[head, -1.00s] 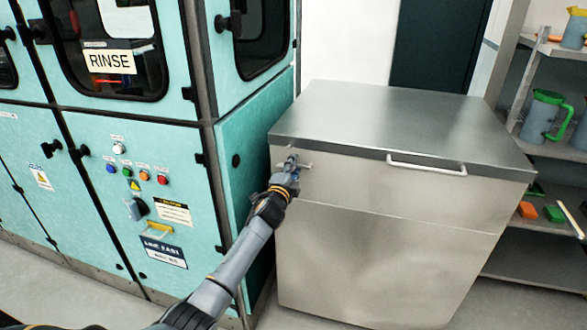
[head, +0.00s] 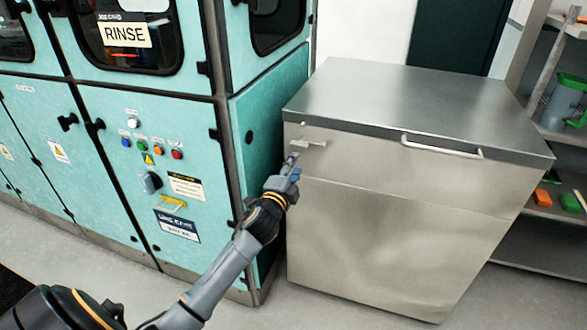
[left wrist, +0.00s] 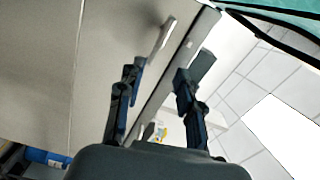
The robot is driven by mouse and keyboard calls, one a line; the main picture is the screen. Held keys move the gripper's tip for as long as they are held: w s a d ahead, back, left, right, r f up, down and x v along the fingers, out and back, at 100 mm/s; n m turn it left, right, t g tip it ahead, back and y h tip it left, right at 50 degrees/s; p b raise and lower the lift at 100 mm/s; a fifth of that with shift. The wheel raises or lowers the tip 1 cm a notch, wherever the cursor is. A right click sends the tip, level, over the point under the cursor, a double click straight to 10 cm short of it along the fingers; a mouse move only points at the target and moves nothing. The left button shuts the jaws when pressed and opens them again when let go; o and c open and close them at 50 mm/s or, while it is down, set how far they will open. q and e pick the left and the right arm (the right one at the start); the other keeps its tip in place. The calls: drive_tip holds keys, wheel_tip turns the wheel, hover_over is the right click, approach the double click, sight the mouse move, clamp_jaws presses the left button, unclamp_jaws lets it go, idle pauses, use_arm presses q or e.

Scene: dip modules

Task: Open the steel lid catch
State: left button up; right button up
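The steel lid catch (head: 313,143) is a small pale bar on the upper left of the front of a steel chest (head: 380,235), just under its grey lid (head: 420,100). The lid is down. My left gripper (head: 291,162) is just below and left of the catch in the head view, apparently apart from it. In the left wrist view its two dark fingers (left wrist: 158,82) are spread with a gap between them and nothing clearly held. A pale bar (left wrist: 163,36), which looks like the catch, lies beyond the fingertips near the lid edge. My right gripper is not in view.
A teal rinse machine (head: 150,190) with buttons stands close on the left of the chest. A bar handle (head: 442,147) sits on the lid's front edge. Shelves (head: 545,200) with coloured items stand at right. Floor in front of the chest is clear.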

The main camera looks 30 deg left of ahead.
sight(308, 144)
use_arm(q)
drive_tip(key=shift+s, duration=0.15)
drive_tip(key=shift+c, duration=0.2)
